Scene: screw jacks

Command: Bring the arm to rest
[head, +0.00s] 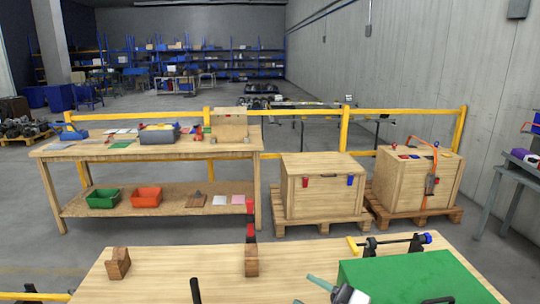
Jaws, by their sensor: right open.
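My right gripper (305,290) is at the bottom edge, right of centre, low over the front of the near wooden table (190,270). Its two teal fingers are apart, with nothing seen between them; part of it is cut off by the frame. My left gripper is not in view. A black screw device (395,244) with a blue knob and a yellow end lies behind the green block (415,278). The right gripper is left of the green block.
A small wooden block (118,264) stands at the table's left. Another wooden block (251,262) has a red and black upright piece (250,222) above it. A black upright rod (195,290) rises at the bottom edge. Wooden crates (325,190) stand beyond.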

